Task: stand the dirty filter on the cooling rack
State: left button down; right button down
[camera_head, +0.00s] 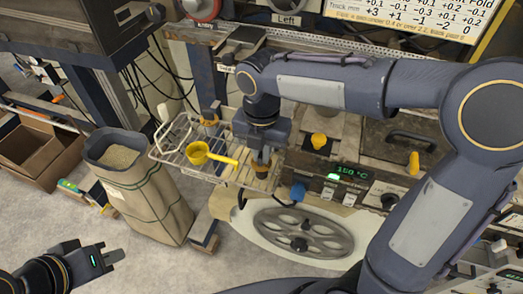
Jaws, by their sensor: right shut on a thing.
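The cooling rack (168,152) is a wire rack with a raised rim, left of centre. My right gripper (261,160) points down over the rack's right end. It is shut on a small brownish thing, which appears to be the dirty filter (261,168). The fingers and wrist hide much of it, and I cannot tell whether it touches the wires. My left gripper (108,258) is low at the left, away from the rack, and its finger gap is not clear.
A yellow scoop (197,153) lies on the rack, its handle towards my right gripper. An open paper sack (150,195) stands below left. A machine with a 150 °C display (346,170) and yellow knobs is at right. A round slotted plate (300,238) lies in front.

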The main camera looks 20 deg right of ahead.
jog(key=shift+f, duration=0.1)
jog(key=c, duration=1.5)
grip_release()
notch_tip(320, 180, up, 12)
jog(key=shift+p, duration=0.45)
